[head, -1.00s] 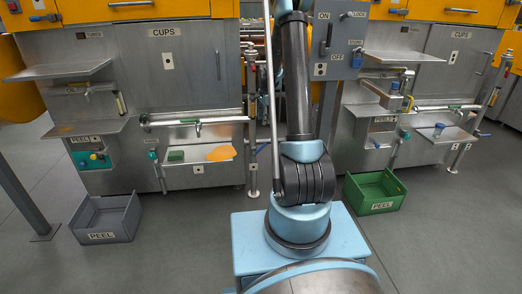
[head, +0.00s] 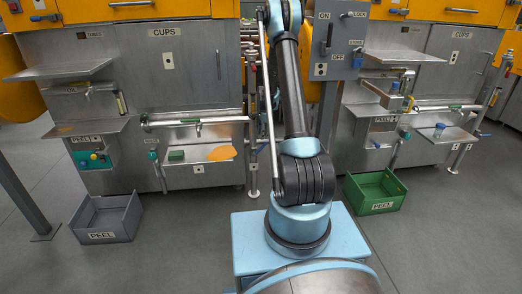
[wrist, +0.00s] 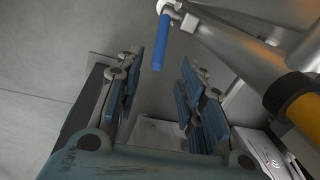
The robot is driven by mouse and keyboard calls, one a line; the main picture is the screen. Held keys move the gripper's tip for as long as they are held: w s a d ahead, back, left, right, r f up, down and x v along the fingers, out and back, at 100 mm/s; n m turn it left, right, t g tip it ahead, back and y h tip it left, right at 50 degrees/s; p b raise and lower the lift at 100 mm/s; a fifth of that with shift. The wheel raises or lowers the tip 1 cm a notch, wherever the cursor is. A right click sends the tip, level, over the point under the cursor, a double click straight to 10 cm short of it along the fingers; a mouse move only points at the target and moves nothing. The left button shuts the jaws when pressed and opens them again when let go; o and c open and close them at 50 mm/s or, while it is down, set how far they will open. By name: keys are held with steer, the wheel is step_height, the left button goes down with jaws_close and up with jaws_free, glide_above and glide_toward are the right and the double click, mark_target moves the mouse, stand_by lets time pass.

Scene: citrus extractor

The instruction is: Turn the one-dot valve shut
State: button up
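My gripper (wrist: 160,85) shows in the wrist view with its two blue-padded fingers spread and nothing between them. A blue valve lever (wrist: 160,42) hangs from a metal fitting just ahead of the fingertips, apart from them. No dot mark shows on it, so I cannot tell whether it is the one-dot valve. In the head view my arm rises past the top edge, and my gripper is out of sight.
A steel pipe with an orange band (wrist: 295,95) runs close by my right finger in the wrist view. In the head view, a grey peel bin (head: 106,220) and a green peel bin (head: 376,192) stand on the floor. The grey ON/OFF panel (head: 345,30) is beside my arm.

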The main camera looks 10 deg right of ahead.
mark_target(261, 147)
steer(key=f, duration=0.3)
steer(key=w+f, duration=0.1)
steer(key=f, duration=0.7)
steer(key=shift+w+a, duration=0.1)
steer(key=shift+w, duration=0.15)
steer(key=shift+c, duration=0.2)
jaws_close()
steer(key=shift+a, duration=0.4)
steer(key=shift+d, duration=0.3)
